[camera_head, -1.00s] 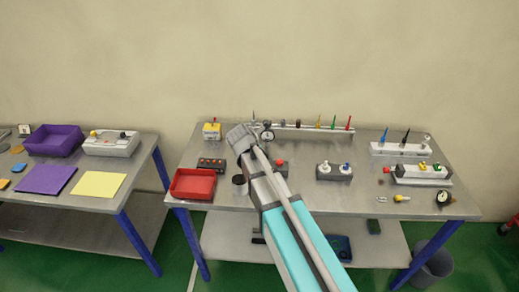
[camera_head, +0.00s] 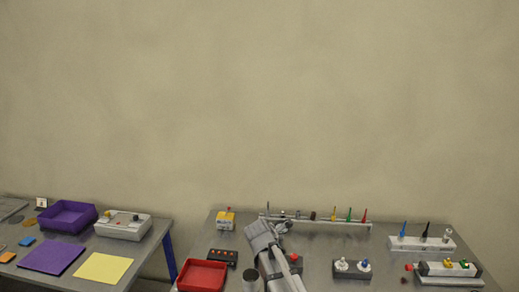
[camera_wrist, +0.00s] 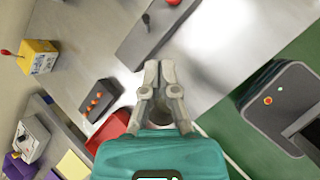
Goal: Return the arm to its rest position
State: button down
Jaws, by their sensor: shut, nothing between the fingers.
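My gripper (camera_wrist: 160,68) is in the middle of the wrist view, its two grey fingers together with nothing between them. It hangs over the steel worktable (camera_wrist: 212,60), near the table's front edge. In the head view my grey arm link rises in front of the same table (camera_head: 315,240), and its lower part is cut off by the picture's bottom edge. My fingers cannot be made out in the head view.
A red tray (camera_head: 203,275) and a button panel (camera_head: 222,257) lie left of my arm. A yellow box (camera_head: 226,219) stands behind them. A grey two-knob block (camera_head: 352,270) sits to the right. A rail with coloured pins (camera_head: 320,221) runs along the back.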

jog(key=s+d+f+m+g+y, duration=0.1)
jog(key=s+d+m+g, duration=0.1)
jog(key=s+m, duration=0.4)
jog(key=s+d+f+m+g+y+b, duration=0.1)
jog(key=s+d+m, duration=0.4)
jog(key=m, duration=0.5)
jog(key=s+d+f+m+g+y, duration=0.1)
jog(key=s+d+f+m+g, duration=0.2)
jog(key=s+m, duration=0.5)
jog(key=shift+s+d+f+m+y+b, duration=0.2)
jog(key=shift+s+d+m+y+b, duration=0.15)
jog(key=shift+s+d, duration=0.25)
jog(key=c, duration=1.3)
grip_release()
jog(key=shift+c, duration=0.2)
